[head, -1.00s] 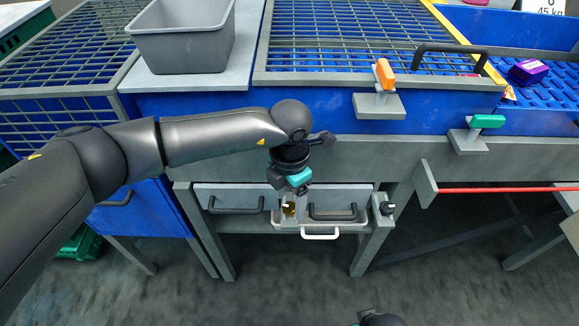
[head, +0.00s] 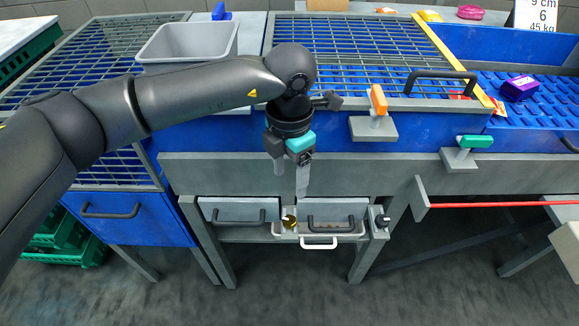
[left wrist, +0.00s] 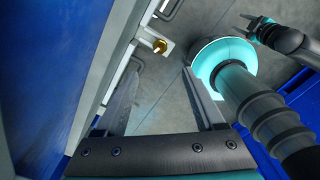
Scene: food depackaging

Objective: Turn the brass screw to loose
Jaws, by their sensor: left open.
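The brass screw (head: 289,221) sits between two grey drawers below the table edge in the head view. It also shows in the left wrist view (left wrist: 160,46), as a round gold head on a light bracket. My left gripper (head: 290,184) is open and empty, pointing down above the screw and apart from it. In the left wrist view its two fingers (left wrist: 160,88) are spread, with the screw beyond their tips. My right gripper (left wrist: 250,28) shows small at the top right of that view, its fingers apart and empty. It is out of the head view.
Two grey drawers with dark handles (head: 331,224) flank the screw, and a white handle (head: 319,243) is just below. A black knob (head: 382,220) is to the right. A red rod (head: 490,205) runs further right. The floor in front is clear.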

